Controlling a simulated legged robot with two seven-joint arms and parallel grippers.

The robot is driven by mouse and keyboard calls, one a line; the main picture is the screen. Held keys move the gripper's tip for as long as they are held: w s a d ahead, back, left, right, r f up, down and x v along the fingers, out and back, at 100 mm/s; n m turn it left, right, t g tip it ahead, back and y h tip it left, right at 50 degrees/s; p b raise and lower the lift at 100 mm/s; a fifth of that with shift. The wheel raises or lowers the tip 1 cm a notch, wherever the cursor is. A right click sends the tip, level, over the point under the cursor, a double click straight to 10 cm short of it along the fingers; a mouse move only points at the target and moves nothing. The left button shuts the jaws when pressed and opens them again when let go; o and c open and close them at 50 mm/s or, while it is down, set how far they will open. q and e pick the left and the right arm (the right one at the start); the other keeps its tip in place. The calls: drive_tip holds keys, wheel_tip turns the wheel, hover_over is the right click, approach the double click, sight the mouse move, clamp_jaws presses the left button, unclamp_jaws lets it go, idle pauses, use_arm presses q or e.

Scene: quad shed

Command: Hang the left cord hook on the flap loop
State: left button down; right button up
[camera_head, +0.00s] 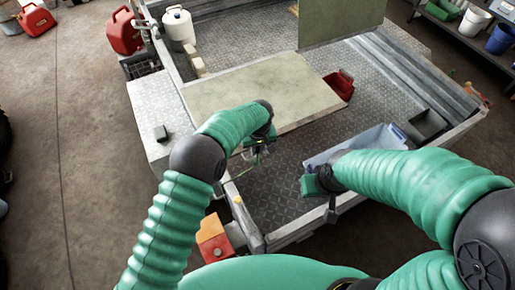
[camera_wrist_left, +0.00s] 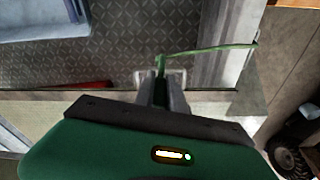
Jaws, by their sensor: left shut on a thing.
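My left gripper (camera_head: 262,147) is at the near edge of the beige flap (camera_head: 225,98). In the left wrist view its fingers (camera_wrist_left: 160,92) are shut on the green cord hook (camera_wrist_left: 160,64), whose green cord (camera_wrist_left: 215,49) runs off to the right. A pale metal loop (camera_wrist_left: 142,77) shows at the flap's edge, right around or behind the fingertips. I cannot tell whether the hook touches or passes through it. My right gripper (camera_head: 330,208) hangs near the blue-grey bin, its fingers too small and dark to read.
The flap lies in a trailer bed with a chequered metal floor (camera_head: 290,165). A blue-grey bin (camera_head: 375,138) and a red container (camera_head: 340,84) are in the bed. A raised panel (camera_head: 335,18) stands behind. Red cans (camera_head: 124,32) and a white jug (camera_head: 178,28) are at the upper left.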

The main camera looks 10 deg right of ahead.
use_arm(q)
drive_tip(key=shift+f+b, duration=0.7)
drive_tip(key=shift+f, duration=0.5)
drive_tip(key=c, duration=1.3)
unclamp_jaws()
drive_tip(key=o, duration=0.5)
drive_tip(key=shift+r, duration=0.1)
drive_tip(key=shift+r+p, duration=3)
drive_tip(key=shift+r, duration=1.4)
